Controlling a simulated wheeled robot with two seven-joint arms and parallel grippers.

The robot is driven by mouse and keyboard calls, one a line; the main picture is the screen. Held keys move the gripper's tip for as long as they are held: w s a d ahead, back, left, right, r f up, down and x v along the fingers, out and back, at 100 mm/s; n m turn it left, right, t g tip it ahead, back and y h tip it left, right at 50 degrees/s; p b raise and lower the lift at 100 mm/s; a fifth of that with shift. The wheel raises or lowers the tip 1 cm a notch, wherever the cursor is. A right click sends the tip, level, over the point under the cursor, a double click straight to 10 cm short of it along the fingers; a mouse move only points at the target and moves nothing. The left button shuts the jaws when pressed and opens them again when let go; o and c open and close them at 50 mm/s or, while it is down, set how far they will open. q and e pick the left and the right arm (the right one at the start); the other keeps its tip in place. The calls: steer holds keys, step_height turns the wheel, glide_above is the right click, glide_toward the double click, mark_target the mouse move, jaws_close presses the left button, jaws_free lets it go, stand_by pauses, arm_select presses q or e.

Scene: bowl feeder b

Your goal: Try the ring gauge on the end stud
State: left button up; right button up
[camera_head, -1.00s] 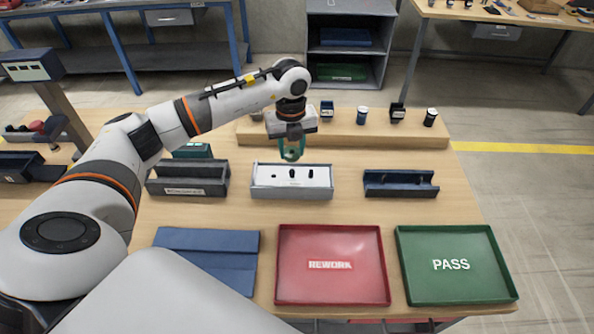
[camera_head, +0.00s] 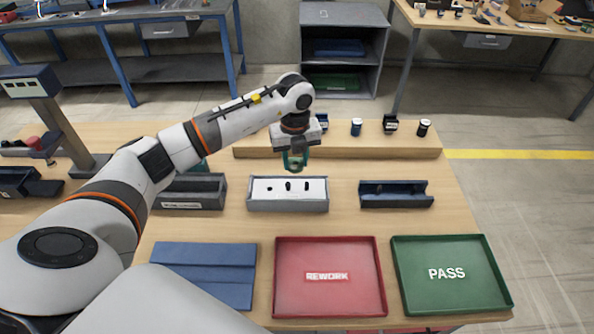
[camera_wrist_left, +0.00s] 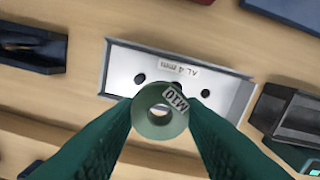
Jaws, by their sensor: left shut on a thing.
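My left gripper (camera_head: 295,161) is shut on a ring gauge, with its green fingers on either side of it. In the left wrist view the gauge (camera_wrist_left: 153,125) is a grey-green ring with an open bore and a label reading M10. The white plate (camera_head: 278,194) sits in a grey holder (camera_head: 289,207) and carries several dark studs in a row, including an end stud (camera_head: 307,186) on the right. The gauge is above and behind the plate, apart from the studs. In the wrist view the gauge and fingers partly hide the plate's studs. My right gripper is not in view.
A dark grey holder (camera_head: 190,203) stands left and a dark blue cradle (camera_head: 396,201) right. A raised wooden shelf (camera_head: 350,146) with small gauges lies behind. A blue mat (camera_head: 204,274), red REWORK tray (camera_head: 329,300) and green PASS tray (camera_head: 452,295) lie in front.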

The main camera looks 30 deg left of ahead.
mark_target(307, 183)
arm_select(q)
steer(key=shift+w+d+p, duration=0.3)
steer(key=shift+d+p, duration=0.05)
steer(key=shift+d, duration=0.25)
steer(key=shift+w+d+p, duration=0.25)
steer(key=shift+d+p, duration=0.05)
steer(key=shift+d, duration=0.3)
steer(key=shift+w+d+f, duration=0.1)
steer(key=shift+d+f, duration=0.05)
steer(key=shift+d, duration=0.1)
steer(key=shift+a, duration=0.1)
steer(key=shift+f, duration=0.2)
steer(key=shift+f+b, duration=1.45)
steer(key=shift+f, duration=0.65)
steer(key=shift+f+b, duration=1)
steer(key=shift+f, duration=0.45)
stand_by(0.5)
